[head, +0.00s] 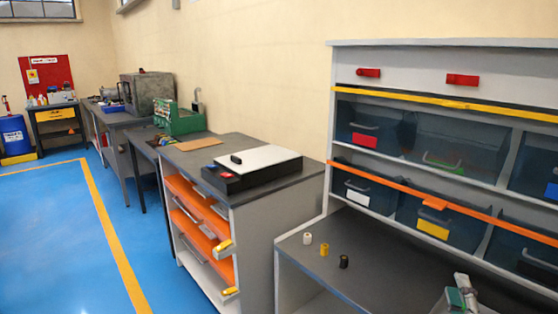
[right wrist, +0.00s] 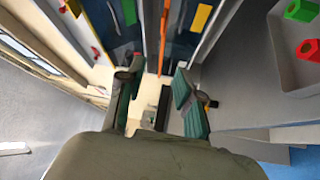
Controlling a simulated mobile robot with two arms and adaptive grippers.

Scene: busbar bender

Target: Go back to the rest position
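My right gripper (head: 460,297) shows at the lower right edge of the head view, above the grey bench top in front of the bin rack. In the right wrist view its two green-padded fingers (right wrist: 155,80) stand apart, with nothing held between them. The gripper's palm fills the bottom middle of that view. My left gripper is not in view. No marker of a rest position shows.
The bin rack (head: 440,58) stands at the right, with white (head: 307,238), yellow (head: 324,249) and black (head: 344,261) small cylinders on the grey bench (head: 320,274) below. A balance-like device (head: 252,166) stands on the workbench. The blue floor (head: 50,230) at left is clear.

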